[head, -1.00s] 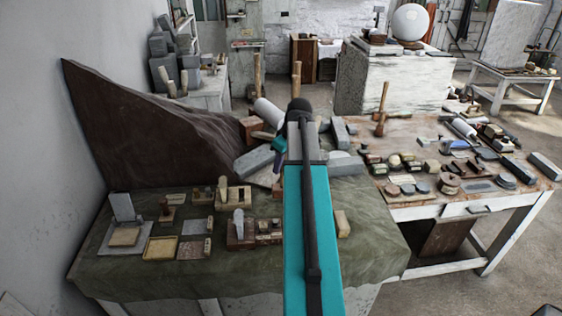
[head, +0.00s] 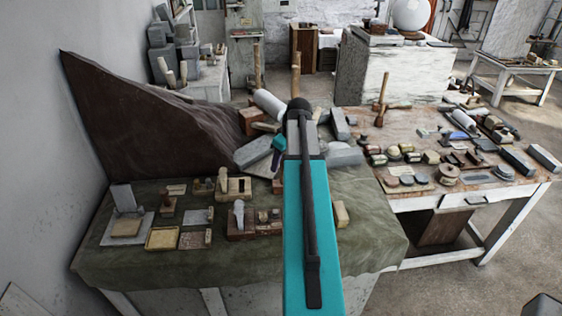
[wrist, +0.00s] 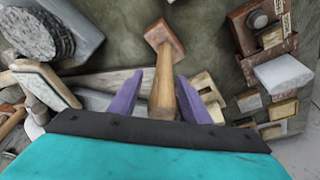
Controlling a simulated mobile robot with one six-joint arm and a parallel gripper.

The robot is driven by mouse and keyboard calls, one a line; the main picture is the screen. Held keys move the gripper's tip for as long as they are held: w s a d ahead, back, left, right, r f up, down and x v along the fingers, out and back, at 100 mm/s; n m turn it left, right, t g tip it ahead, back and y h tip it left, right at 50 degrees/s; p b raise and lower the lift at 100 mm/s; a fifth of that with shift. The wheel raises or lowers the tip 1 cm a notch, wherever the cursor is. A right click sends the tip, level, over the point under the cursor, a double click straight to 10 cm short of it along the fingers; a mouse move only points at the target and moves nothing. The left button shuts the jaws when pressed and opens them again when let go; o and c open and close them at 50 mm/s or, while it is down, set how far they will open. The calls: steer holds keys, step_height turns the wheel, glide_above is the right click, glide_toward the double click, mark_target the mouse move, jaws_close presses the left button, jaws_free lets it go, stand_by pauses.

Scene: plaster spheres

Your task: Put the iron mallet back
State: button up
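A mallet with a reddish-brown block head (wrist: 165,36) and a pale wooden handle (wrist: 163,97) shows in the middle of the wrist view. The handle runs toward the camera, between the two purple fingers of my gripper (wrist: 161,88). The fingers stand apart on either side of the handle, with narrow gaps showing. In the head view my gripper (head: 279,145) is mostly hidden behind my own arm, and I cannot make out this mallet's head there. Whether its head is iron is unclear.
A green-covered table (head: 130,262) holds small blocks, trays and tools. Grey stone blocks (head: 342,154) crowd around the gripper. Another mallet (head: 381,100) stands on the crowded right-hand bench (head: 425,203). A dark draped mass (head: 140,135) rises at left.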

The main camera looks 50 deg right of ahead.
steer(key=shift+r, duration=0.2)
steer(key=b+v, duration=0.3)
steer(key=v, duration=0.8)
steer(key=shift+r, duration=0.35)
steer(key=shift+s, duration=0.15)
stand_by(0.9)
